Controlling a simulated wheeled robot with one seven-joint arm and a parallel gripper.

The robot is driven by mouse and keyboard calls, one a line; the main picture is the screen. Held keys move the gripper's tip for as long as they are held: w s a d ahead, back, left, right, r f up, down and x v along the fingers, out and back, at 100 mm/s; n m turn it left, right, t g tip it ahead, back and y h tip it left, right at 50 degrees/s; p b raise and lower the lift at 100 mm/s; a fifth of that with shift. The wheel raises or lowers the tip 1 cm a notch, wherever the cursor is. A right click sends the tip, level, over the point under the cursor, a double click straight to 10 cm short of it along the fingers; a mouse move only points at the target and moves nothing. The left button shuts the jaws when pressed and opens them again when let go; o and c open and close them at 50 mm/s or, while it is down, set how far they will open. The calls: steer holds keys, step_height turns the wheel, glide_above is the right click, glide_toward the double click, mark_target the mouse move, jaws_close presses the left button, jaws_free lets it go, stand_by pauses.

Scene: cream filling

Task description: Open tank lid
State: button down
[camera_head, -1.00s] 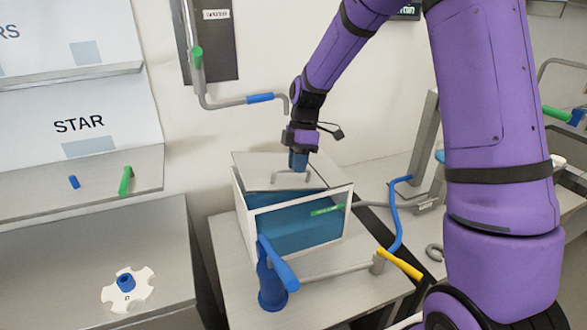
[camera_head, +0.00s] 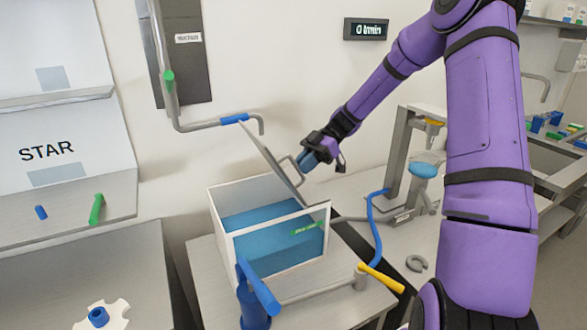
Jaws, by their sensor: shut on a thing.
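The tank (camera_head: 222,252) is a white-framed box with clear walls, holding blue liquid (camera_head: 262,218), on the grey table. Its grey lid (camera_head: 270,160) stands raised at a steep tilt over the tank's back right part. The tank's top is largely uncovered. My gripper (camera_head: 304,163), with blue fingers, is to the right of the lid and shut on its bent metal handle (camera_head: 295,168). The fingers partly hide the handle.
A grey pipe with a blue sleeve (camera_head: 234,119) hangs just above the lid. A blue pump lever (camera_head: 258,285) stands at the tank's front. A yellow-handled valve (camera_head: 381,278) and blue hose (camera_head: 375,228) are to the right. A dispenser stand (camera_head: 397,160) is behind.

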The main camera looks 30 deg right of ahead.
steer(key=shift+d+f+n+g+y, duration=0.15)
steer(key=shift+d+f+y, duration=0.15)
steer(key=shift+d+y, duration=0.6)
steer(key=shift+d+f+n+g+y, duration=0.1)
steer(key=shift+d+f+y, duration=0.15)
steer(key=shift+d+y, duration=0.65)
steer(key=shift+d+f+n+g+y, duration=0.15)
steer(key=shift+d+f+y, duration=0.15)
steer(key=shift+d+y, duration=0.6)
steer(key=c, duration=1.2)
jaws_free()
steer(key=shift+o, duration=0.2)
steer(key=v, duration=1)
steer(key=shift+d, duration=0.4)
